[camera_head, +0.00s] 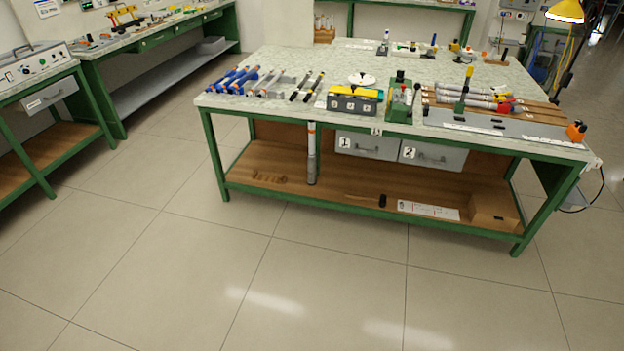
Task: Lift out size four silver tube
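Several silver tubes (265,84) lie side by side on the left part of the green-framed workbench (330,70), between blue rods and black rods. Longer silver bars (470,96) lie at the right of the bench top among brown strips. A tall silver cylinder with a white and orange top (311,155) stands upright at the bench's front, above the lower shelf. A black box with a yellow top (353,99) bears small numbered labels, too small to read surely. I cannot tell which tube is size four. Neither of my grippers is in view.
Blue rods (232,80) and black rods (307,87) flank the silver tubes. A green device (400,102) stands right of the box. Drawers marked 1 (367,145) and 2 (432,155) hang below. Another bench (150,40) stands at left. The floor (300,270) in front is clear.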

